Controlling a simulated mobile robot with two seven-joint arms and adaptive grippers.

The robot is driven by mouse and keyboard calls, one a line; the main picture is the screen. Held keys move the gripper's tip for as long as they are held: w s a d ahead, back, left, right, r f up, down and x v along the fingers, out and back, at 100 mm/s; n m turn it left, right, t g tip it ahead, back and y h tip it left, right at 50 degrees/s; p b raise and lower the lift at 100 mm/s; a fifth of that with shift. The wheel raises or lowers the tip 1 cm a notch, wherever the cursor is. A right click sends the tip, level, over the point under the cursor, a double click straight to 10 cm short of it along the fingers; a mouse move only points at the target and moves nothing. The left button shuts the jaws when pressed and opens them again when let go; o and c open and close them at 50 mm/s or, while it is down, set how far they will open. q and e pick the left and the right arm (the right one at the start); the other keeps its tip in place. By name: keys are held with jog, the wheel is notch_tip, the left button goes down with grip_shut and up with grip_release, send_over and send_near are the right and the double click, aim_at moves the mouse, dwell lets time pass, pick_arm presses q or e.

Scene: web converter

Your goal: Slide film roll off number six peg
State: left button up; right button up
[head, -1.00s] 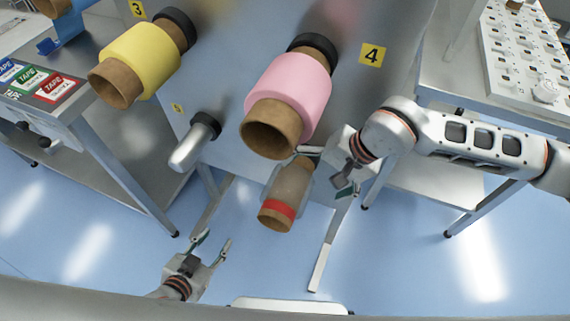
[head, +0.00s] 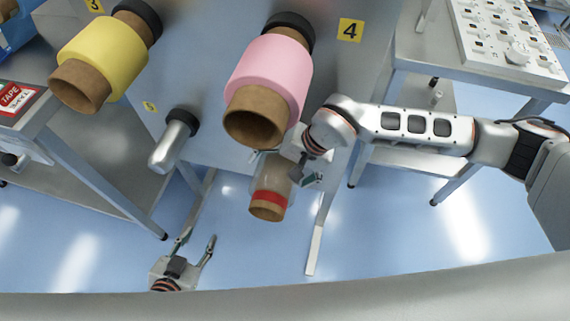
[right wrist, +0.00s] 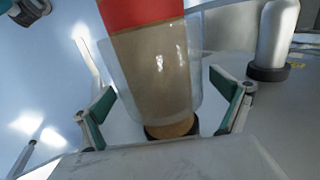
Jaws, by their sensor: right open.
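The film roll (head: 271,188) is a brown core with clear film and a red end band. It hangs below the pink roll on the machine face; its peg and number label are hidden. In the right wrist view, the film roll (right wrist: 160,80) stands between the fingers of my right gripper (right wrist: 170,108). The fingers are spread, with visible gaps on both sides. In the head view, my right gripper (head: 285,166) is at the roll's machine-side end, partly hidden by the pink roll. My left gripper (head: 197,245) is open and empty, low and left of the roll.
A pink roll (head: 270,75) sits above by label 4. A yellow roll (head: 103,52) is at upper left. A bare peg (head: 173,142) sticks out left of the film roll. A tape-box table (head: 45,115) stands left, a table with a white tray (head: 505,40) right.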

jog(key=shift+a+f, duration=0.1)
jog(key=shift+f, duration=0.05)
pick_arm(q)
jog(key=shift+w+a+r, duration=0.1)
jog(key=shift+w, duration=0.15)
pick_arm(e)
jog(key=shift+c, duration=0.5)
jog(key=c, duration=1.3)
jog(key=o, duration=0.7)
jog(key=c, duration=1.2)
pick_arm(q)
jog(key=shift+s+f, duration=0.35)
jog(key=shift+s, duration=0.15)
pick_arm(e)
jog(key=shift+o, duration=0.2)
pick_arm(q)
jog(key=shift+w+r, duration=0.25)
jog(key=shift+r, duration=0.15)
pick_arm(e)
jog(key=shift+r, duration=0.3)
pick_arm(q)
jog(key=shift+w+r, duration=0.2)
jog(key=shift+w, duration=0.1)
